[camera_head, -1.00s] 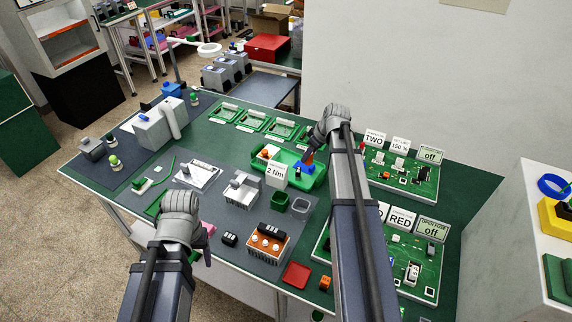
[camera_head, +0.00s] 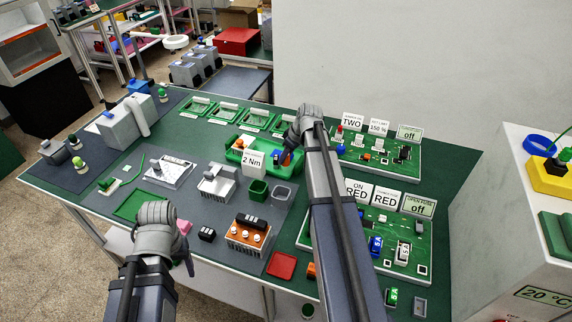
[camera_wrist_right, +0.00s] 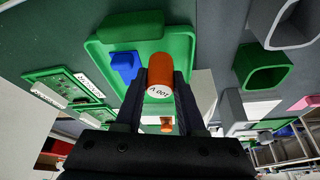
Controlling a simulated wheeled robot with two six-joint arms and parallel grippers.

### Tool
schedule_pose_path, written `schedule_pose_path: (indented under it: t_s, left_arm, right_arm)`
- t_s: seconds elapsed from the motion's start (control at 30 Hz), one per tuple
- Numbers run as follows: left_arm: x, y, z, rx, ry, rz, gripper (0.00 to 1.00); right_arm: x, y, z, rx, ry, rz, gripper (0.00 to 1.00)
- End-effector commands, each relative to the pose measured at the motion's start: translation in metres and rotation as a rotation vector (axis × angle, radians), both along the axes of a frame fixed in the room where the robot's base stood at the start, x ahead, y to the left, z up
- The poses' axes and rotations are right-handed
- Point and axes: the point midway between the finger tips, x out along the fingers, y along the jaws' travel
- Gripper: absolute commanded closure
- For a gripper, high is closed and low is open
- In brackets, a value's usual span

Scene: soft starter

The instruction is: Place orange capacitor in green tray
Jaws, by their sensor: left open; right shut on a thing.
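The orange capacitor (camera_wrist_right: 158,68) with a white printed end is held between the fingers of my right gripper (camera_wrist_right: 160,85), which is shut on it. In the right wrist view the green tray (camera_wrist_right: 180,28) lies behind and below the capacitor; I cannot tell whether they touch. A blue part (camera_wrist_right: 126,65) and another orange part (camera_wrist_right: 167,122) show in the tray. In the head view the green tray (camera_head: 232,157) is at the table's middle, with my right gripper (camera_head: 287,148) over its right end. My left gripper (camera_head: 178,258) is open and empty near the table's front edge.
A "2 Nm" sign (camera_head: 253,162) stands before the tray. Dark green and grey bins (camera_head: 258,191) are nearby. Circuit boards with signs (camera_head: 395,170) are at right. A red tray (camera_head: 282,265) and a terminal block (camera_head: 247,234) lie in front.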

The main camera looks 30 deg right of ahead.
Motion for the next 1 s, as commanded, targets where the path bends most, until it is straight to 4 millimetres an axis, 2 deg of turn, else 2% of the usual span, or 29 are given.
schedule_pose_path:
  t_s: [0.03, 0.17, 0.6, 0.63, 0.87, 1.0]
  left_arm:
    - [0.000, 0.000, -0.013, 0.000, 0.000, 0.000, 0.32]
    - [0.000, 0.000, -0.027, 0.000, 0.000, 0.000, 0.32]
    - [0.000, 0.000, -0.030, 0.000, 0.000, 0.000, 0.32]
    - [0.000, 0.000, -0.029, 0.000, 0.000, 0.000, 0.32]
    - [0.000, 0.000, -0.028, 0.000, 0.000, 0.000, 0.32]
    - [0.000, 0.000, -0.028, 0.000, 0.000, 0.000, 0.32]
  right_arm:
    - [0.000, 0.000, -0.013, 0.000, 0.000, 0.000, 1.00]
    - [0.000, 0.000, -0.027, 0.000, 0.000, 0.000, 1.00]
    - [0.000, 0.000, -0.030, 0.000, 0.000, 0.000, 1.00]
    - [0.000, 0.000, -0.029, 0.000, 0.000, 0.000, 0.59]
    - [0.000, 0.000, -0.028, 0.000, 0.000, 0.000, 0.33]
    - [0.000, 0.000, -0.028, 0.000, 0.000, 0.000, 0.32]
